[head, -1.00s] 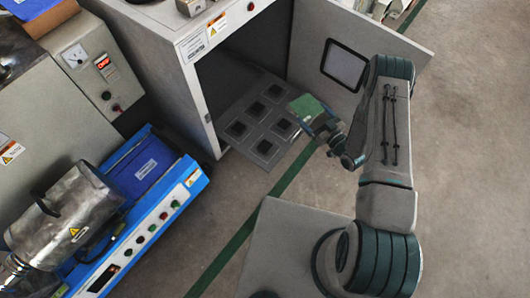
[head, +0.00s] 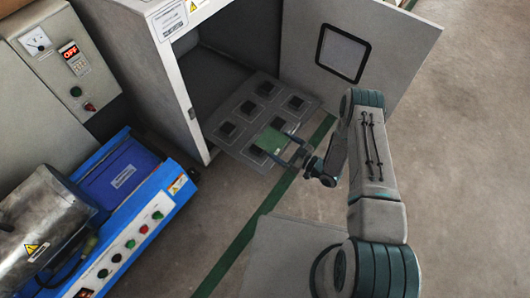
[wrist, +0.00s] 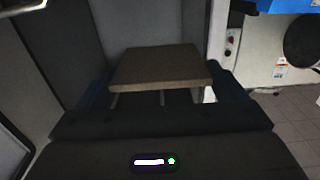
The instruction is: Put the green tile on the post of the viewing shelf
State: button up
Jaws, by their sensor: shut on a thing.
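The green tile (head: 271,141) is held flat in my gripper (head: 290,150), at the front edge of a grey shelf plate with several dark square posts. In the wrist view the tile (wrist: 160,68) lies between the two fingers, its brownish edge toward the camera. The shelf plate (head: 232,152) juts out of an open cabinet. The tile covers part of the plate's front right area in the head view, so a post there may be hidden. I cannot tell how high the tile is above the plate.
The cabinet door (head: 392,38) stands open to the right, close to my arm. A blue machine (head: 140,235) with a metal drum (head: 40,225) stands at the left. A panel with a red display (head: 70,50) is behind it. Floor is clear at the right.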

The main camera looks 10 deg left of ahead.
aim_at(267, 146)
jog(key=a+f+b, duration=0.1)
jog(key=a, duration=0.1)
jog(key=w+a+f, duration=0.1)
jog(key=a, duration=0.1)
jog(key=a+f+b, duration=0.1)
jog(key=a+f, duration=0.1)
jog(key=shift+w+a+b, duration=0.2)
jog(key=shift+w+b, duration=0.1)
jog(key=shift+w, duration=0.05)
notch_tip(267, 146, down, 4)
jog(key=shift+f+b, duration=0.1)
jog(key=shift+b, duration=1.15)
